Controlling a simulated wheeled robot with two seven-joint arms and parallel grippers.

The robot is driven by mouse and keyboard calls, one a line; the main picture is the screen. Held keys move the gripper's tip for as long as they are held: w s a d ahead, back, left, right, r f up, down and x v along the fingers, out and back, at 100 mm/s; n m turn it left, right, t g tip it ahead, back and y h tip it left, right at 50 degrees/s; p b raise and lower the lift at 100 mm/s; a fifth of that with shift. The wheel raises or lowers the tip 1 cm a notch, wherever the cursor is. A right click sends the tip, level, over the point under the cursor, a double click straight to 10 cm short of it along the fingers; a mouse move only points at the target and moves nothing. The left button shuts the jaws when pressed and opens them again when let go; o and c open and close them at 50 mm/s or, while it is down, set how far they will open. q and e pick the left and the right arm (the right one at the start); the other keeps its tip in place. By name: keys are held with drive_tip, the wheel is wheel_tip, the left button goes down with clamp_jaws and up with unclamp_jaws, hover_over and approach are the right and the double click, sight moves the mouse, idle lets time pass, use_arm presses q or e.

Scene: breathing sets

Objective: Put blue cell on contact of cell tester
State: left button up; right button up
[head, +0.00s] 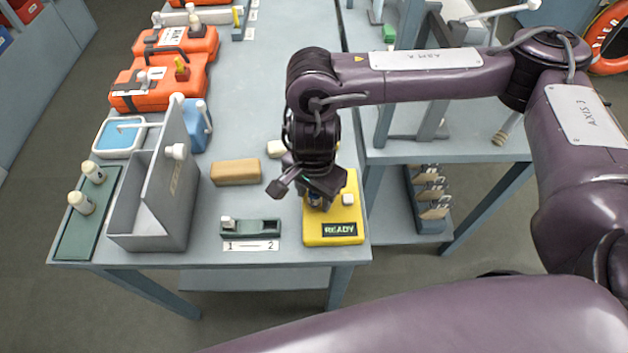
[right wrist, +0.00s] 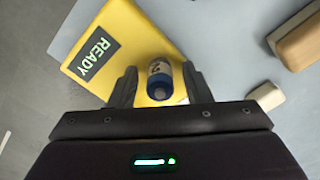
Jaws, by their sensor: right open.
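The yellow cell tester (head: 350,222) lies near the front right of the table, its display reading READY. It also fills the upper left of the right wrist view (right wrist: 118,32). The blue cell (right wrist: 159,80) is over the tester, between the fingers of my right gripper (right wrist: 160,86). The fingers are open, with a gap on each side of the cell. In the head view my right gripper (head: 318,200) comes down over the tester and hides most of the cell and the contact. I cannot tell whether the cell touches the contact. My left gripper is not in view.
Left of the tester are a green two-slot holder (head: 262,229), a tan block (head: 236,172) and a grey box (head: 132,222) with a tall panel. A green tray (head: 75,236) with two white-capped items lies at far left. Orange cases (head: 150,92) stand behind.

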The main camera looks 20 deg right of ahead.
drive_tip(key=shift+r, duration=0.55)
wheel_tip(320, 180, up, 11)
idle(0.5)
